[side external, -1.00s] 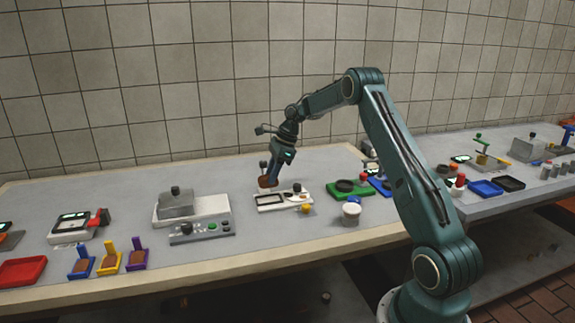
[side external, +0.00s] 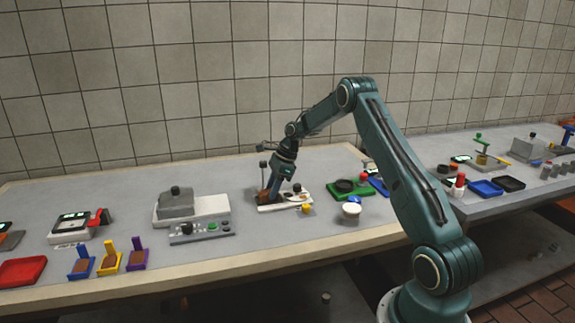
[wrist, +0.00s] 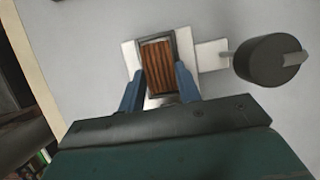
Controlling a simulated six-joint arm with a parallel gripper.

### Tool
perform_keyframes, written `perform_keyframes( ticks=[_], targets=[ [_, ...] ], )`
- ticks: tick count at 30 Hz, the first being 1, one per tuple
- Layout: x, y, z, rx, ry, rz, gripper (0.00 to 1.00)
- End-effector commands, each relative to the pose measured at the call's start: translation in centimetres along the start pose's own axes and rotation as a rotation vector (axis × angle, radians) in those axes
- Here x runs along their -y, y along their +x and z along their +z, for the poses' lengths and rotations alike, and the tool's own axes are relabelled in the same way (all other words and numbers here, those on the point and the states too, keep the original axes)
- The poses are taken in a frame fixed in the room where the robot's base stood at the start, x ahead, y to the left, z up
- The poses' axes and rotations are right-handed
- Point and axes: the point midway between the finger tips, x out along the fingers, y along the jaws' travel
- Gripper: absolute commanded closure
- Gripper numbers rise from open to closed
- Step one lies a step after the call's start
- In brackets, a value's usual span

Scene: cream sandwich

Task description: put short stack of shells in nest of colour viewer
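The short stack of shells is a brown, ribbed block (wrist: 160,68) in the wrist view. It lies between the two blue fingers of my gripper (wrist: 159,76), which appear to touch its sides. A dark rim, seemingly the nest (wrist: 157,38), frames the block; I cannot tell whether it is fully seated. In the side view, my gripper (side external: 273,190) is down at the left end of the white colour viewer (side external: 285,206), with the brown stack (side external: 264,197) partly hidden by the fingers.
A black round knob on a stem (wrist: 268,60) stands close to the right of the nest. A grey-topped white machine (side external: 190,205) is to the left. A green tray (side external: 345,189) and a white cup with a blue top (side external: 351,212) are to the right.

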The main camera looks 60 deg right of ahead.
Motion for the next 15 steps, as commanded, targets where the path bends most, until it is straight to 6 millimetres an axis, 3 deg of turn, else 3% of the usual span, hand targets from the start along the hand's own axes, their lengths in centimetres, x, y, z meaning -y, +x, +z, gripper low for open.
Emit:
perform_keyframes(
  ticks=[3,15],
  targets=[
    [0.00,-0.02,0.01,0.000,0.000,0.000,0.48],
    [0.03,-0.36,0.14,0.000,-0.001,-0.001,0.48]
  ],
)
